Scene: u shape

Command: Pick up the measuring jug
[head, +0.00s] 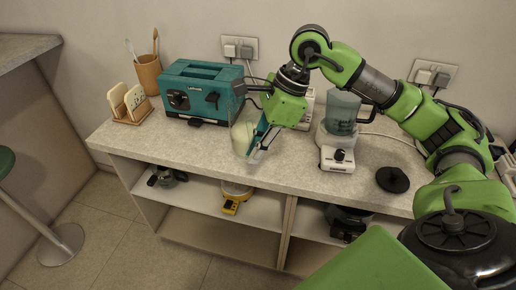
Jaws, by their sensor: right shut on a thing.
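The measuring jug (242,139) looks like a pale, see-through container on the counter, near its front edge and right of the teal toaster. My right gripper (255,146) comes down over it from the right and is shut on it. The gripper's fingers hide the jug's right side. I cannot tell whether the jug's base touches the counter. My left gripper is not in the head view.
A teal toaster (195,90), a wooden utensil holder (148,73) and a rack with boards (129,103) stand left. A blender (339,130) and a black lid (392,180) are right. Shelves below hold a yellow scale (233,203). The counter's front middle is clear.

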